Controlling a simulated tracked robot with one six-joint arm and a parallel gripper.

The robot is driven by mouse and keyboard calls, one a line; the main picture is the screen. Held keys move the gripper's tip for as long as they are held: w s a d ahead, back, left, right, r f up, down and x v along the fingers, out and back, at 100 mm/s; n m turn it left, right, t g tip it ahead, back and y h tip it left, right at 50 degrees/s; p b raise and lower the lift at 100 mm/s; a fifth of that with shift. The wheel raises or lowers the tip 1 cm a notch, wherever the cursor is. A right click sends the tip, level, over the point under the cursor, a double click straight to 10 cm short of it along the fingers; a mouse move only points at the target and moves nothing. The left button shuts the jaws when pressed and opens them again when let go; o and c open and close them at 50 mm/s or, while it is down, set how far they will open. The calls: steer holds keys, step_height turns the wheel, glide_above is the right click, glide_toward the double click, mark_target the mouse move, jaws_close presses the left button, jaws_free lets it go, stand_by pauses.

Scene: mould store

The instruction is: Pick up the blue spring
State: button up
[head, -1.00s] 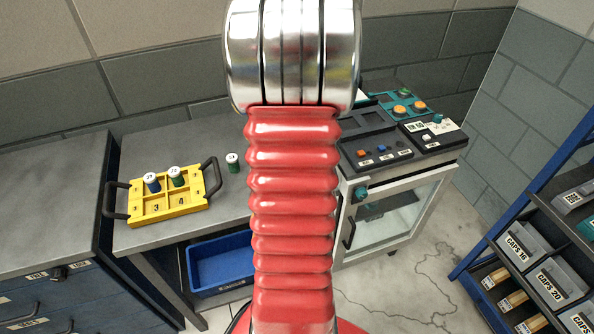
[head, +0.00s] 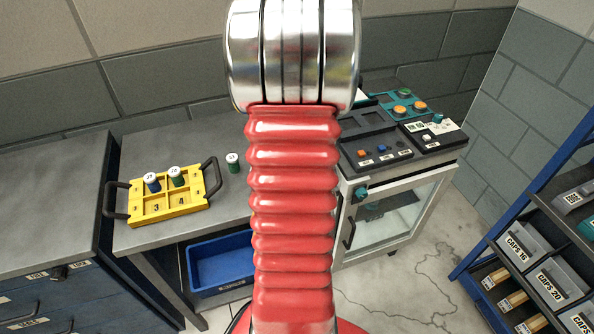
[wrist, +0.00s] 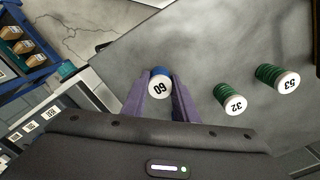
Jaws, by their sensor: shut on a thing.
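In the wrist view, a blue spring (wrist: 160,70) with a white cap marked 60 sits between the purple fingers of my gripper (wrist: 162,92). The gripper is shut on it. Only a strip of blue shows behind the cap; whether the spring touches the bench cannot be told. In the head view my own arm hides the gripper and this spring. Another blue spring (head: 152,184) stands in the yellow tray (head: 184,215) on the bench at left.
Two green springs, 32 (wrist: 229,95) and 53 (wrist: 277,79), stand right of the gripper in the wrist view. In the head view, a green spring (head: 233,165) stands right of the tray. A blue bin (head: 222,262) sits below, and a glass-doored cabinet (head: 390,215) stands at right.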

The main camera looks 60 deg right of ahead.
steer(key=c, duration=0.4)
steer(key=shift+c, duration=0.2)
step_height(320, 180, up, 10)
steer(key=shift+r, duration=0.1)
stand_by(0.3)
stand_by(0.5)
steer(key=shift+r, duration=0.4)
steer(key=shift+s, duration=0.2)
